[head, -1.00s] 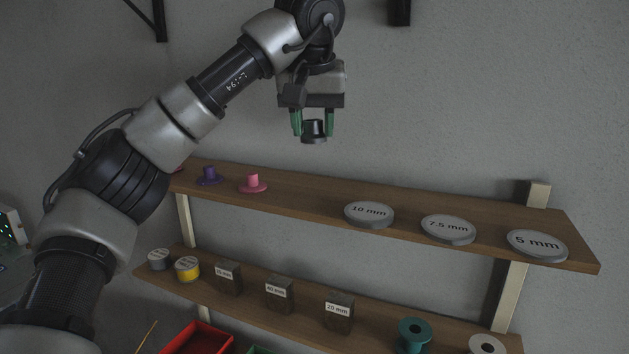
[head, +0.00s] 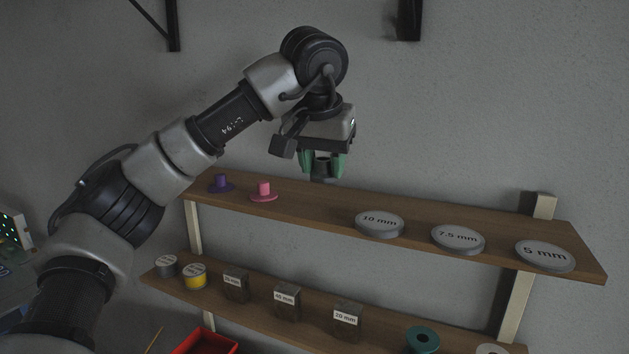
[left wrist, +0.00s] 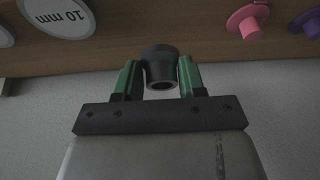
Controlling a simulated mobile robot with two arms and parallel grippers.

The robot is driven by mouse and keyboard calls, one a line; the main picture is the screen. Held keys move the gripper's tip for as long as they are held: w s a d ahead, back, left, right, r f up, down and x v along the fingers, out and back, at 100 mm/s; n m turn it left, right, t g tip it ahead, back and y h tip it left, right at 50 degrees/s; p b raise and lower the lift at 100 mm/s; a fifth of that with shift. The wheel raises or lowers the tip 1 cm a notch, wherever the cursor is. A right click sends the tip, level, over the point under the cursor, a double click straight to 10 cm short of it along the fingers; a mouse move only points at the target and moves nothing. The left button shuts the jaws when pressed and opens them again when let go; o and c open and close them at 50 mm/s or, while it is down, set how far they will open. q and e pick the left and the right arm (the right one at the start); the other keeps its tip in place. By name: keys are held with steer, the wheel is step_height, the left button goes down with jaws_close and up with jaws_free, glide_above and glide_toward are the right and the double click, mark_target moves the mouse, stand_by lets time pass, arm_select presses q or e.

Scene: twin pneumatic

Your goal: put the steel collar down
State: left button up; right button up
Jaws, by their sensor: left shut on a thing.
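The steel collar (head: 322,170) is a small dark grey flanged ring. My left gripper (head: 323,162) has green fingers and is shut on it, pointing down near the back edge of the upper shelf (head: 310,203). The collar looks upright, flange down. In the left wrist view the collar (left wrist: 159,64) sits between the two green fingers of the gripper (left wrist: 158,80), with the shelf's wood beyond it. I cannot tell whether its flange touches the shelf. My right gripper is not in view.
On the upper shelf, a purple flanged piece (head: 221,184) and a pink one (head: 264,191) stand left of the gripper. Discs marked 10 mm (head: 380,224), 7.5 mm (head: 458,239) and 5 mm (head: 545,256) lie to the right. The board between pink piece and 10 mm disc is clear.

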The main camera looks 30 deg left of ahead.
mark_target(317, 181)
arm_select(q)
steer(key=shift+a+f, duration=0.25)
steer(key=shift+a, duration=0.2)
steer(key=shift+w+f, duration=0.1)
steer(key=shift+f, duration=0.1)
step_height(317, 181, down, 3)
steer(key=shift+f+p, duration=0.1)
steer(key=shift+p, duration=0.9)
steer(key=shift+a+f, duration=0.1)
steer(key=shift+f, duration=0.35)
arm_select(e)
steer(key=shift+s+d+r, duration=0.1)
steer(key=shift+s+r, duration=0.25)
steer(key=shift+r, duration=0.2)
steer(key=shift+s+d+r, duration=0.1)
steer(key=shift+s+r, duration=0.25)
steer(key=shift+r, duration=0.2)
arm_select(q)
steer(key=shift+f, duration=0.1)
steer(key=o, duration=1.1)
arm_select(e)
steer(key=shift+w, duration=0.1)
